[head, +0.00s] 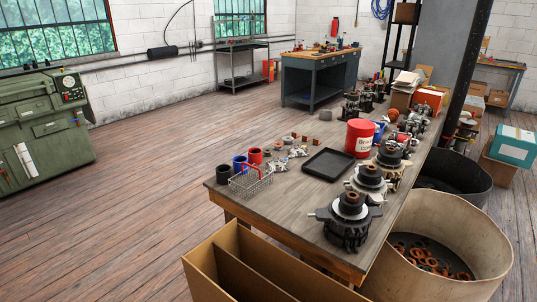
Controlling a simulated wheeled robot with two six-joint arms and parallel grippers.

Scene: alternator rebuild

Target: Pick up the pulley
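Several alternators stand in a row along the right side of the wooden workbench (300,212). The nearest alternator (347,232) has a dark round pulley-like part (351,201) on top. Similar dark parts top the second alternator (369,182) and the third alternator (390,158). I cannot tell which one is the task's pulley, or whether a loose pulley lies among the small parts (277,161) near the left edge. Neither of my grippers is in view.
A black tray (326,163), a red bucket (359,138), a wire basket (250,182) and black, blue and red cups (223,174) stand on the bench. A cardboard box (225,262) is in front, and a large bin (450,225) stands right. The floor left is clear.

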